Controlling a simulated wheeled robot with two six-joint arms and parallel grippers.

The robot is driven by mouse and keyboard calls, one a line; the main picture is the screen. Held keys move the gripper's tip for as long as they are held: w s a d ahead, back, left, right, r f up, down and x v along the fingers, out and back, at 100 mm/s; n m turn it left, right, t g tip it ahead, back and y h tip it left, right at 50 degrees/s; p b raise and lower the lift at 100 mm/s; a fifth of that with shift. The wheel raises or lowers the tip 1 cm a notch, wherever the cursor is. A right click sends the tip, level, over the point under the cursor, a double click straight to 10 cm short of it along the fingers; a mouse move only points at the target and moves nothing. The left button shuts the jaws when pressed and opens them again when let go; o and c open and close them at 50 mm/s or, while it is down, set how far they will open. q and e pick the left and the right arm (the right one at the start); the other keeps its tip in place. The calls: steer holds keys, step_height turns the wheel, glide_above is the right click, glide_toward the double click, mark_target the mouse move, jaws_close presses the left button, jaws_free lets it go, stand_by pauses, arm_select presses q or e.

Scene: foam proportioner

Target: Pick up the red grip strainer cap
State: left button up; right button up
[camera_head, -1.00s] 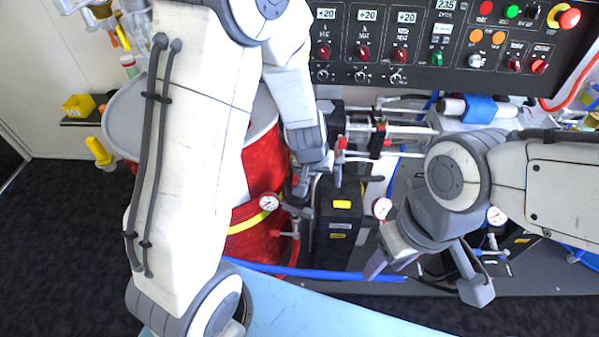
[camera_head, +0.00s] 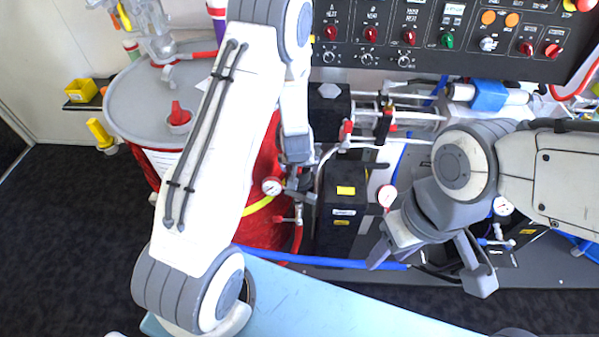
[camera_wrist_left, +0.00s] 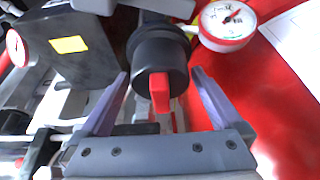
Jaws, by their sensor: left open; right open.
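In the left wrist view, a round black cap (camera_wrist_left: 155,56) with a red grip bar (camera_wrist_left: 159,90) on its face points toward the camera. My left gripper (camera_wrist_left: 158,76) is open, with one finger on each side of the cap and visible gaps; contact is not seen. In the head view my left gripper (camera_head: 298,184) is beside the red drum (camera_head: 262,165), near a pressure gauge (camera_head: 271,186); the cap cannot be made out there. My right gripper (camera_head: 426,270) is open and empty, low on the right.
A white-faced gauge (camera_wrist_left: 228,22) sits close right of the cap, with the red drum wall behind. A black box with yellow labels (camera_head: 342,215) stands right of the left gripper. A blue hose (camera_head: 320,262) runs below. The control panel (camera_head: 450,40) is behind.

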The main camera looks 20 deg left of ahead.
arm_select(q)
steer(key=shift+w+a+f, duration=0.1)
steer(key=shift+w+f, duration=0.05)
steer(key=shift+f, duration=0.25)
steer(key=c, duration=1.3)
